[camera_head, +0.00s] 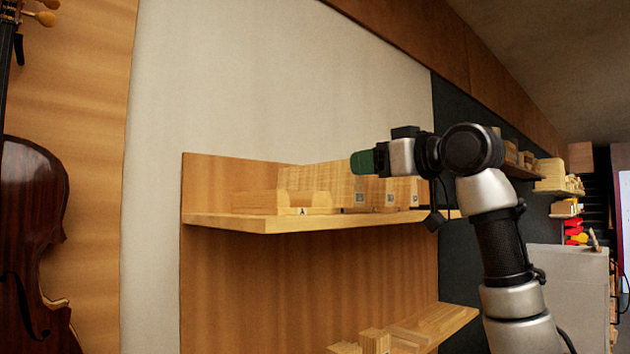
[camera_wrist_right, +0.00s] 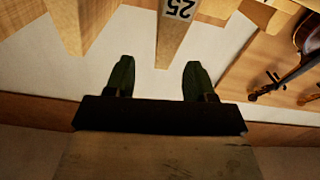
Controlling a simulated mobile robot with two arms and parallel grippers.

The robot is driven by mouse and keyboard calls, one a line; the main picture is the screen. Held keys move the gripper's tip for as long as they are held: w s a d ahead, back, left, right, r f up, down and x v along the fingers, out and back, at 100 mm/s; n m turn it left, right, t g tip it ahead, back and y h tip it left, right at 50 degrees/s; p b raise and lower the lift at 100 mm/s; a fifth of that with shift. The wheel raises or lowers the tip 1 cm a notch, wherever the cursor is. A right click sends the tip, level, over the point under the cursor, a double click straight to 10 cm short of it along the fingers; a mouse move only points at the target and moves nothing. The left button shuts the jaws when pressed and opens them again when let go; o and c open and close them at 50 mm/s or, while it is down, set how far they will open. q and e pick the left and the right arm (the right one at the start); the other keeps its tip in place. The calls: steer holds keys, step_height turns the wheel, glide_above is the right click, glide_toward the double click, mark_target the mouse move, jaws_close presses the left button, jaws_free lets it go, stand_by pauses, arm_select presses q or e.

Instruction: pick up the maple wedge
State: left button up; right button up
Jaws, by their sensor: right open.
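Several pale wooden wedge-like pieces (camera_head: 323,180) stand side by side on the wooden shelf (camera_head: 250,222), with small labels on their front ends. I cannot tell for sure which one is the maple wedge. In the right wrist view a pale tapered wooden piece (camera_wrist_right: 174,42) with a label reading "25" points between my fingertips, apart from them. My right gripper (camera_head: 361,161) has green fingers and is in front of the shelf at the height of the pieces. In the right wrist view its two fingers (camera_wrist_right: 158,78) are spread with nothing between them. My left gripper is not in view.
A low wooden holder marked "A" (camera_head: 302,210) sits at the shelf's left. A lower shelf (camera_head: 435,325) holds more wood blocks. A violin-family instrument (camera_head: 35,230) hangs at the far left. More shelves with wood (camera_head: 555,175) stand at the right.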

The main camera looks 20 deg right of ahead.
mark_target(344, 166)
steer(key=p+x, duration=0.1)
steer(key=x, duration=0.1)
steer(key=p+x, duration=0.1)
steer(key=x, duration=0.1)
steer(key=p+x, duration=0.2)
steer(key=shift+a, duration=0.3)
steer(key=shift+w+a+f, duration=0.1)
steer(key=shift+w+f, duration=0.05)
steer(key=shift+w, duration=0.1)
steer(key=shift+c, duration=0.5)
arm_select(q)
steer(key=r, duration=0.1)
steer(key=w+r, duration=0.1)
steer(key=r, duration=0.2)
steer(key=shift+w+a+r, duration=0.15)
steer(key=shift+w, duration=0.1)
arm_select(e)
jaws_close()
